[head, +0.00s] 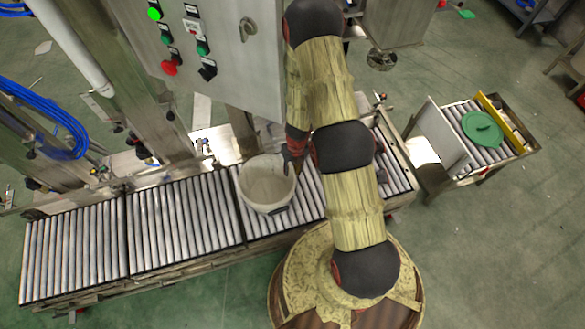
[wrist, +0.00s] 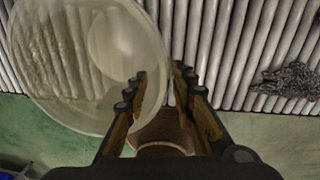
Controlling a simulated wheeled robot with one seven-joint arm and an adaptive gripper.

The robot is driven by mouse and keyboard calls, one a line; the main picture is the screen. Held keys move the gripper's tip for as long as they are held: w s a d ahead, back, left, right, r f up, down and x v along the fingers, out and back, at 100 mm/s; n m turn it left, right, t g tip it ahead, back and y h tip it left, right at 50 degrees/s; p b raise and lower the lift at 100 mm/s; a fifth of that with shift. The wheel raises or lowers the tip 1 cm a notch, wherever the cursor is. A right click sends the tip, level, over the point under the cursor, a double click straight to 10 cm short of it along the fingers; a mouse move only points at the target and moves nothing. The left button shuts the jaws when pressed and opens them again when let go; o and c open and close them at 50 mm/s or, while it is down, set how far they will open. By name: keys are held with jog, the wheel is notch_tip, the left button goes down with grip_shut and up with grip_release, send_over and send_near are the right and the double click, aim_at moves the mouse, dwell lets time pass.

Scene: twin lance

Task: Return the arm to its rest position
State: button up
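My arm runs down the middle of the head view and hides part of the conveyor. My gripper (wrist: 162,75) shows in the wrist view with a gap between its fingers, and I see nothing held in it. In the head view, it is partly hidden by my arm beside the right rim of an open white bucket (head: 267,185). The bucket stands upright on the rollers. In the wrist view, the translucent bucket (wrist: 75,60) is at upper left, with its rim behind the left finger. I cannot tell whether they touch.
The roller conveyor (head: 185,213) runs across below a control cabinet (head: 225,45). A green lid (head: 482,129) lies on a separate roller stand at right. A dark, chain-like heap (wrist: 288,80) is on the rollers. Open green floor (head: 490,240) lies at lower right.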

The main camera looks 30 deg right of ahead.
jog(key=shift+r, duration=0.35)
